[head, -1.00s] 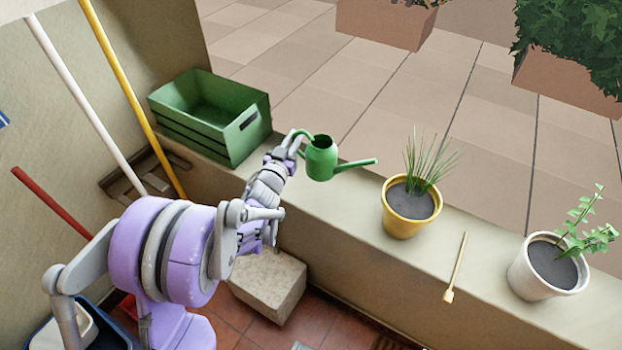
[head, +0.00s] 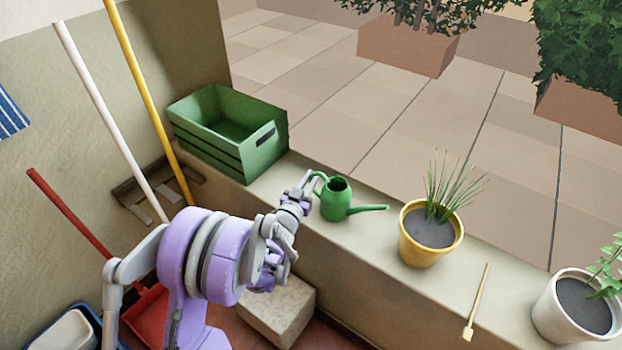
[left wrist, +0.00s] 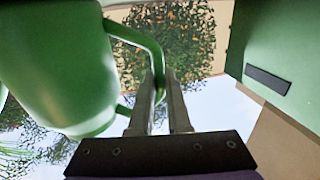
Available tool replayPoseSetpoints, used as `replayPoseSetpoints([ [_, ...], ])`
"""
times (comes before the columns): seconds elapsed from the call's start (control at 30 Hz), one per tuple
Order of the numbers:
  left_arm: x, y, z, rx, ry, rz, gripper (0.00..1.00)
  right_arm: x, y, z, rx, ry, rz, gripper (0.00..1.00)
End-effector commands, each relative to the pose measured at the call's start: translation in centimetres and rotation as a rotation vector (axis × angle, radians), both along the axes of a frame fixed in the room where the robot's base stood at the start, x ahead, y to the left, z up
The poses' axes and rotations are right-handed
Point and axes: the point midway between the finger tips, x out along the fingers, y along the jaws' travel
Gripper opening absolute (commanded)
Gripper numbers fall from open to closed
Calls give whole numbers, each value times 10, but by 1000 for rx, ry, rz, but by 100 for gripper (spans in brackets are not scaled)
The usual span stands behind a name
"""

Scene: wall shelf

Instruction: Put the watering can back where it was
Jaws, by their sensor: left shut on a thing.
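The green watering can (head: 336,200) is upright at the ledge, between the green crate and the yellow pot, its spout pointing right. I cannot tell whether its base touches the ledge. My left gripper (head: 312,180) reaches it from the left and is shut on its handle. In the left wrist view the can's body (left wrist: 60,70) fills the left side, and its curved handle passes between the fingers of the left gripper (left wrist: 160,80). My right gripper is out of view.
The ledge (head: 375,240) holds a green crate (head: 215,165) on the left, a yellow pot (head: 425,255) with grassy plant, a small wooden tool (head: 476,303) and a white pot (head: 575,320). Broom handles lean at the left wall. A pale block (head: 278,310) stands below the ledge.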

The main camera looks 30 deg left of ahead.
Motion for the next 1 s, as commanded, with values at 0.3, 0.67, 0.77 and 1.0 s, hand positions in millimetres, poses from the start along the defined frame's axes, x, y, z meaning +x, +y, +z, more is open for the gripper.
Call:
replayPoseSetpoints([
  [0.3, 0, 0, -1, 0, 0, 0, 45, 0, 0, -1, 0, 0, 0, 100],
  [0.67, -14, -1, 2, 1, 0, 1, 45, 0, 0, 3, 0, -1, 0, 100],
  [0.77, -34, -4, 3, 1, 0, 1, 45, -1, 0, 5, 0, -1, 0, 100],
  [1.0, -86, -11, 3, 1, 0, 1, 45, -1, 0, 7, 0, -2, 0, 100],
])
